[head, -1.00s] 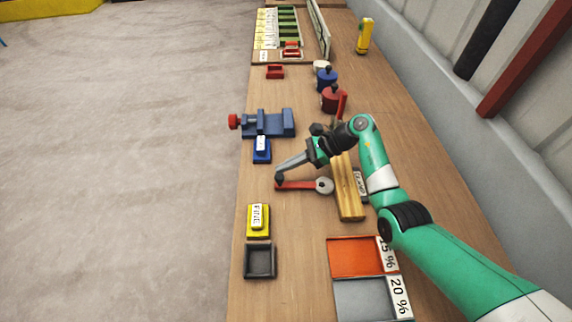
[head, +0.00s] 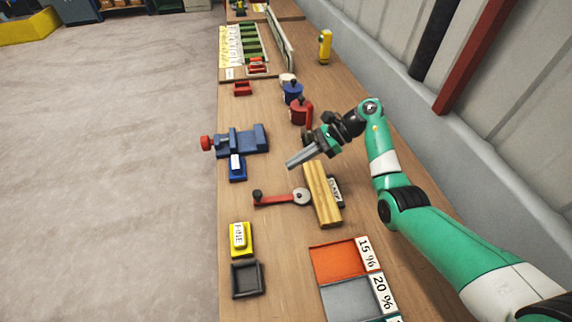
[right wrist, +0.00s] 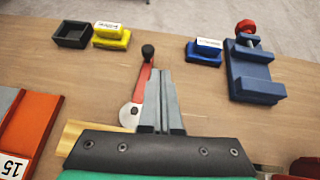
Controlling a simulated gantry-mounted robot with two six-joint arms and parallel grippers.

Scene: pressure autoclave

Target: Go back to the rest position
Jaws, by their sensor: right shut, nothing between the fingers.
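My right gripper (head: 291,163) is shut and empty. It hangs above the bench, beyond the red lever (head: 275,199) and apart from it in the head view. The lever has a black knob and a round pale hub beside a wooden block (head: 321,194). In the right wrist view the shut fingers (right wrist: 161,75) point out over the bench, just right of the lever (right wrist: 143,80). My left gripper is not in view.
The blue vise (head: 242,140), blue block (head: 237,168), yellow block (head: 236,238) and black tray (head: 248,279) line the left edge. Orange (head: 338,262) and grey bins stand at the front. Red (head: 301,111) and blue pots stand farther back. A wall runs along the right.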

